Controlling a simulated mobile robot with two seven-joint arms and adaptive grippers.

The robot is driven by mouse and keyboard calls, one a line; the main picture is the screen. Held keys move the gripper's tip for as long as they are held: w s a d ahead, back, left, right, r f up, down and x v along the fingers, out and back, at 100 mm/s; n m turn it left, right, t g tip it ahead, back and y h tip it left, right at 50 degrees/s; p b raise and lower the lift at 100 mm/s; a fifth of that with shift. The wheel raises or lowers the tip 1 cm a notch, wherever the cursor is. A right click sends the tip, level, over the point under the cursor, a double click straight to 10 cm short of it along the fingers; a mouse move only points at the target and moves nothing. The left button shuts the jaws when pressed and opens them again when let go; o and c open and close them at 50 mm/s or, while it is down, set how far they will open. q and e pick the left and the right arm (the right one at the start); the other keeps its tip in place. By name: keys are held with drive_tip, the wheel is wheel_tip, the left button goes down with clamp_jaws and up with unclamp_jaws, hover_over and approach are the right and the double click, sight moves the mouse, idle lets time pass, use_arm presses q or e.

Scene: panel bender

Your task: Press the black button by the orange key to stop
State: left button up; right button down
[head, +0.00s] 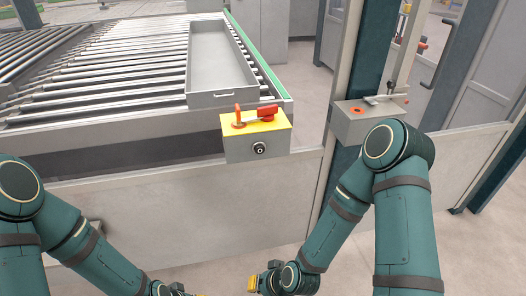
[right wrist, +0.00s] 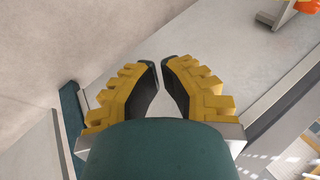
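The black button (head: 260,148) with a pale ring sits on the front face of a grey control box with a yellow top (head: 274,130). The orange key (head: 239,117) stands upright on the yellow top, beside a red handle (head: 266,114). My right gripper (head: 252,284) is low in the head view, well below the box and apart from it. In the right wrist view its yellow fingers with black pads (right wrist: 160,64) come nearly together at the tips, with nothing between them. My left gripper is mostly cut off at the bottom edge; its fingers are hidden.
A roller conveyor (head: 120,65) with a grey tray (head: 222,94) lies behind the box. A pale panel (head: 190,215) runs below it. A second grey box (head: 357,125) with an orange-red button is on the right, by a dark post. Open floor lies in front of the panel.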

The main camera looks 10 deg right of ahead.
drive_tip(key=w+d+r+m+t+h+p, duration=0.1)
drive_tip(key=w+d+r+m+t+p, duration=0.1)
drive_tip(key=r, duration=0.6)
drive_tip(key=w+d+r+m+t+h+p, duration=0.2)
drive_tip(key=w+d+r+m+t, duration=0.1)
drive_tip(key=w+r+m+t, duration=0.2)
drive_tip(key=w+d+r+m+t+h+p, duration=0.2)
drive_tip(key=w+r+m+t, duration=0.2)
drive_tip(key=r, duration=0.8)
drive_tip(key=m+t, duration=0.2)
drive_tip(key=m, duration=0.2)
drive_tip(key=shift+w+d+t+p, duration=0.2)
drive_tip(key=shift+d+t+p, duration=0.05)
drive_tip(key=shift+t+p, duration=0.15)
drive_tip(key=b, duration=0.3)
approach(262, 153)
drive_tip(key=w, duration=0.7)
drive_tip(key=shift+w, duration=0.65)
